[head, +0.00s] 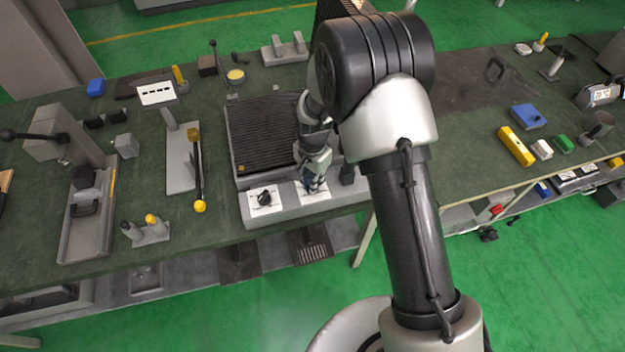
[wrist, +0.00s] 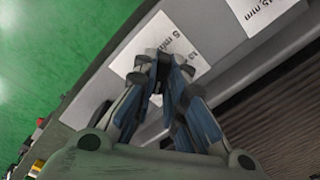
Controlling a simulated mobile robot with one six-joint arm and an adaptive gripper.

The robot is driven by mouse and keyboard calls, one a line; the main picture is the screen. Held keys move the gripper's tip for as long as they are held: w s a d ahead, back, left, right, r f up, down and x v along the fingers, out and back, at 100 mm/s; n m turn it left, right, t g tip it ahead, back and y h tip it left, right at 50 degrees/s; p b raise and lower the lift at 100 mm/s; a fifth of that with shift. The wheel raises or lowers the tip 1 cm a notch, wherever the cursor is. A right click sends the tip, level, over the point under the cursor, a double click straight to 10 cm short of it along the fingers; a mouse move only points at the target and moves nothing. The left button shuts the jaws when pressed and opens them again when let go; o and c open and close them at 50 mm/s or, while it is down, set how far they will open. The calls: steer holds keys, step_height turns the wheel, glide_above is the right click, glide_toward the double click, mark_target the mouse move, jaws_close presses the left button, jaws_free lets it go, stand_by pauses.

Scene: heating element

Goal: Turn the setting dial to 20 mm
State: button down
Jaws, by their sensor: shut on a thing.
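The heating element's front panel (head: 282,215) carries a white scale plate (head: 316,198) in its middle. My gripper (head: 314,188) is lowered onto this plate. In the wrist view my gripper (wrist: 162,68) has its fingertips close together over the same white plate (wrist: 180,35), on which "5 mm" is readable. The fingers are shut on the setting dial, which they almost fully hide. Its pointer cannot be read. A corner of another white plate (wrist: 263,12) marked "15 mm" shows at the top right.
A black knob (head: 264,197) on its own white plate sits left of my gripper. The dark ribbed heating surface (head: 262,135) lies behind the panel. A lever with a yellow ball (head: 200,206) stands further left. The bench's front edge is close to the panel.

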steer(key=shift+m, duration=0.3)
steer(key=c, duration=1.6)
jaws_free()
steer(key=shift+c, duration=0.2)
steer(key=shift+r, duration=0.1)
step_height(320, 180, up, 12)
